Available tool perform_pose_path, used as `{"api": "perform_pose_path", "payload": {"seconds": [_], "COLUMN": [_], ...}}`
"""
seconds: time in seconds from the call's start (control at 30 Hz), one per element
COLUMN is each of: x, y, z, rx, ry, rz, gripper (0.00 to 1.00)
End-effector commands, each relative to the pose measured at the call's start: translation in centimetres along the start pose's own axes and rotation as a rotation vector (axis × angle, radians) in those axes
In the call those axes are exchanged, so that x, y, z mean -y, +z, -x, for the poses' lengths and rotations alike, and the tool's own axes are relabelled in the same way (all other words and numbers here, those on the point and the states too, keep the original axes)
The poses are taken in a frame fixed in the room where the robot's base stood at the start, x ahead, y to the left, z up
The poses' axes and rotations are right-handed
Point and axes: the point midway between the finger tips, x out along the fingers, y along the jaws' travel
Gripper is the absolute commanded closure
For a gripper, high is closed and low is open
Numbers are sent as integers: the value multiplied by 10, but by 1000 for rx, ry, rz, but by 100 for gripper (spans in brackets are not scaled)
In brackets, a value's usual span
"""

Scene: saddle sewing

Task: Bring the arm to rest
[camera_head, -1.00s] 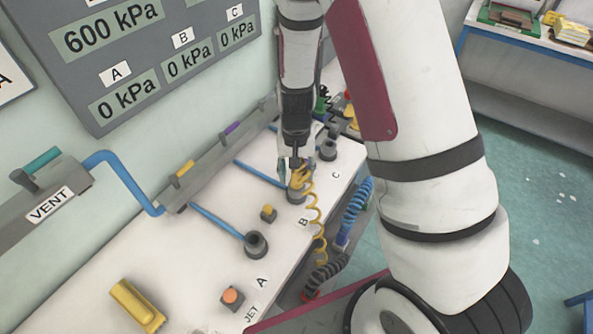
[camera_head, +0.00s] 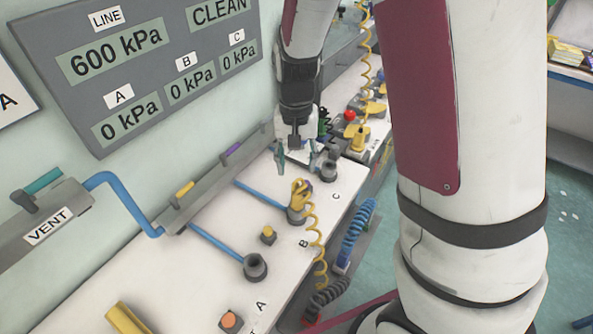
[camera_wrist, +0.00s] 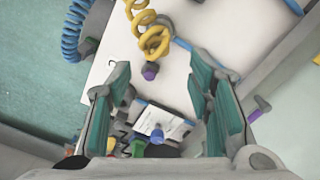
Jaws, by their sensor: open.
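My gripper (camera_head: 296,164) is open and empty above the white bench, a little up and back from the yellow connector (camera_head: 301,191). That connector sits at the socket marked B, with a yellow coiled hose (camera_head: 318,240) hanging from it. In the wrist view, my two green-padded fingers (camera_wrist: 160,85) stand wide apart with nothing held between them. The yellow coil (camera_wrist: 150,38) shows beyond the fingertips. My arm hides part of the bench on the right.
The white bench (camera_head: 215,265) carries sockets A (camera_head: 255,267) and C (camera_head: 328,172). A grey valve rail (camera_head: 215,172) and blue pipes run along the wall. The wall panel (camera_head: 60,30) reads LINE 600 kPa, CLEAN, and 0 kPa for A, B and C.

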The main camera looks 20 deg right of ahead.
Motion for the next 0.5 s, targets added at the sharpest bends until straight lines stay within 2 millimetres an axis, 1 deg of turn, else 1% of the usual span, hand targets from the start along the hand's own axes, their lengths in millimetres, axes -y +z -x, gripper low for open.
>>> {"api": "perform_pose_path", "payload": {"seconds": [0.1, 0.43, 0.5], "x": [0, 0, 0], "y": [0, 0, 1], "z": [3, 3, 6], "rx": [0, 0, -4], "ry": [0, 0, -5], "rz": [0, 0, 2], "gripper": [53, 53, 53]}}
